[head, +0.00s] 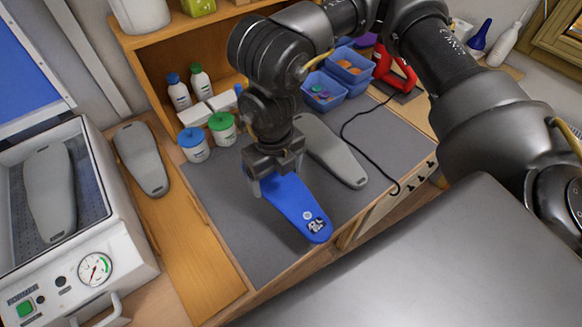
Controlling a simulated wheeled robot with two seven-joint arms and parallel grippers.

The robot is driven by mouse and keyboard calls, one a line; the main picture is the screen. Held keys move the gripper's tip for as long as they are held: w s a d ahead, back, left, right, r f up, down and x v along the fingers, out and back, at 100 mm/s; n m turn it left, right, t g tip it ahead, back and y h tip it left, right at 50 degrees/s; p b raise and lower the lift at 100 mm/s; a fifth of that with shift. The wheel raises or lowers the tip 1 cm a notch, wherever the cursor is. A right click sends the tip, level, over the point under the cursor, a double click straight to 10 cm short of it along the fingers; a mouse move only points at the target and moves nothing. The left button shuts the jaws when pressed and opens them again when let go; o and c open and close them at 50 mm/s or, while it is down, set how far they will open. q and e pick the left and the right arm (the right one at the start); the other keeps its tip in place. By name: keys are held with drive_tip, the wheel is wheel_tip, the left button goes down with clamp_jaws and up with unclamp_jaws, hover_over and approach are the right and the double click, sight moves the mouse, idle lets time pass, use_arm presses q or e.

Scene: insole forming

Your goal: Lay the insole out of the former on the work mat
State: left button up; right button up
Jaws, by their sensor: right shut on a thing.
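The blue insole (295,207) is at the middle of the head view, over the grey work mat (232,235). My right gripper (277,180) is shut on its far end, and the near end with a printed label points down and right. I cannot tell if the insole touches the mat. The former (98,270) stands at the left with its blue-lined lid open. A grey foot form (50,190) lies in its bed, with no insole on it. My left gripper is not in view.
A grey form (333,150) lies on the mat just right of the gripper, and another (142,160) lies beside the former. Two lidded pots (194,147), bottles (178,93), blue bins (338,75) and a red tool (392,70) line the back. The mat's near left part is clear.

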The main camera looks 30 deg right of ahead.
drive_tip(key=w+d+f+p, duration=0.1)
drive_tip(key=w+d+f, duration=0.2)
drive_tip(key=w+f, duration=0.1)
drive_tip(key=w+d+f+p, duration=0.1)
drive_tip(key=w+d+f, duration=0.3)
drive_tip(key=shift+w+d, duration=0.1)
drive_tip(key=shift+d+f, duration=0.15)
drive_tip(key=shift+f, duration=0.15)
wheel_tip(320, 180, down, 3)
drive_tip(key=shift+w+r+p, duration=0.15)
drive_tip(key=shift+p, duration=0.65)
drive_tip(key=shift+f, duration=0.2)
